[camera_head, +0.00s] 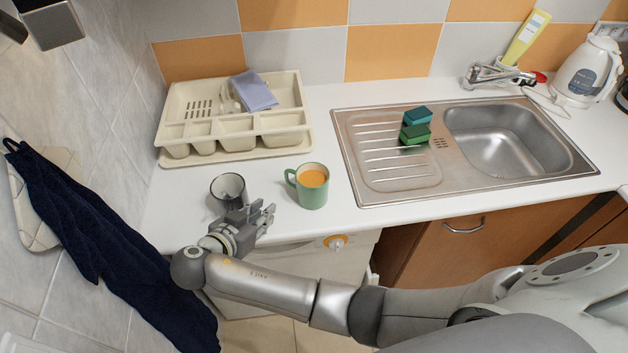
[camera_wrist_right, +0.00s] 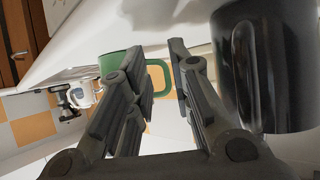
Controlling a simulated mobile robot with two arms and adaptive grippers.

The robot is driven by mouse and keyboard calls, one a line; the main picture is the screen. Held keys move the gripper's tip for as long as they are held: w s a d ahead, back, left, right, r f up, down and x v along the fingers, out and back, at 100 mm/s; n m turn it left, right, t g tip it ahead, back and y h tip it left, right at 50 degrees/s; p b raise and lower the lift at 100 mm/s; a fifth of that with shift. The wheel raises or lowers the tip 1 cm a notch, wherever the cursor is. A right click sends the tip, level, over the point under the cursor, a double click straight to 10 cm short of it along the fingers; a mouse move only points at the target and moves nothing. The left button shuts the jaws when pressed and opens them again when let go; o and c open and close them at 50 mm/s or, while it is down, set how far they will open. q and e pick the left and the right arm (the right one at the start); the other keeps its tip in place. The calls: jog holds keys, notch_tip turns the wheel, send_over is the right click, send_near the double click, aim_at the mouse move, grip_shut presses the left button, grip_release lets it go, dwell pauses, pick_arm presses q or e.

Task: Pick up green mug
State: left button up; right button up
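The green mug (camera_head: 312,198) stands upright on the white counter, left of the sink, with an orange drink in it. Its handle points left. My right gripper (camera_head: 264,210) is at the counter's front edge, left of the mug and apart from it. In the right wrist view the fingers of my right gripper (camera_wrist_right: 158,62) are spread with nothing between them held. The green mug (camera_wrist_right: 112,62) shows there beyond the fingers, partly hidden by the left one, with its handle seen through the gap. My left gripper is not in view.
A dark grey mug (camera_head: 228,186) stands just behind my right gripper; it looms close at right in the wrist view (camera_wrist_right: 284,60). A cream dish rack (camera_head: 235,146) is behind. The metal sink (camera_head: 372,192) holds green and blue sponges (camera_head: 415,134). A white kettle (camera_head: 588,70) is far right.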

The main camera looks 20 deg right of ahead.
aim_at(286, 181)
jog(key=w+d, duration=0.1)
jog(key=d, duration=0.1)
jog(key=w+d+p, duration=0.1)
jog(key=w+d, duration=0.1)
jog(key=shift+w+r, duration=0.1)
jog(key=shift+w, duration=0.1)
jog(key=w+d+p, duration=0.1)
jog(key=d, duration=0.1)
jog(key=w+d+p, duration=0.1)
jog(key=w+d, duration=0.1)
jog(key=shift+w+r, duration=0.1)
jog(key=shift+w, duration=0.05)
jog(key=shift+w+d+f+p, duration=0.15)
jog(key=shift+d+f+p, duration=0.1)
jog(key=shift+p, duration=0.2)
jog(key=shift+w+d+f, duration=0.1)
jog(key=shift+w+f, duration=0.05)
jog(key=shift+f, duration=0.05)
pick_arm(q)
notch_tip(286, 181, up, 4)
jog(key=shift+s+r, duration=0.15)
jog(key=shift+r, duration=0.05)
pick_arm(e)
grip_shut()
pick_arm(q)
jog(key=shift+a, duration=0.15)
